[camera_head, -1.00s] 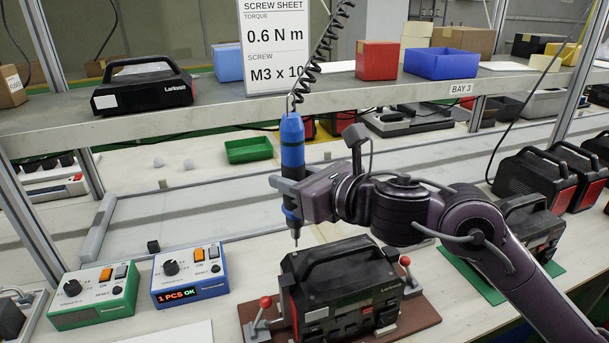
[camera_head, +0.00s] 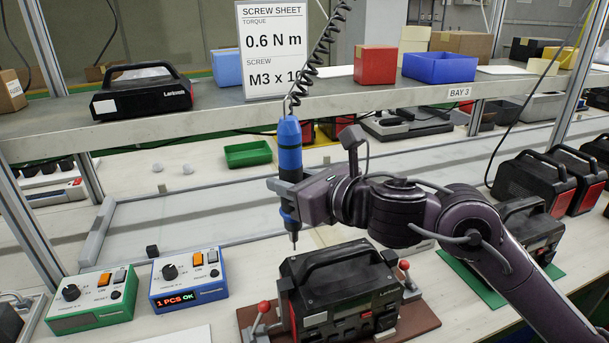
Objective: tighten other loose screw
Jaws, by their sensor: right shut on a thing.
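My right gripper (camera_head: 289,191) is shut on a blue and black electric screwdriver (camera_head: 290,150), which hangs upright from a coiled black cord. The screwdriver's bit points down, just above the back left of a black power station (camera_head: 335,272). The bit tip appears apart from the casing. The power station sits in a fixture on a brown base (camera_head: 415,322) with red-knobbed clamps on both sides. Its loose screw is too small to make out here. A blue controller box (camera_head: 189,279) at left shows "1 PCS OK". My left gripper is not in view.
A green controller box (camera_head: 92,299) stands left of the blue one. A sheet (camera_head: 274,50) on the shelf reads 0.6 N m and M3 screw. More power stations (camera_head: 533,183) stand at right. A green tray (camera_head: 248,154) lies behind the screwdriver.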

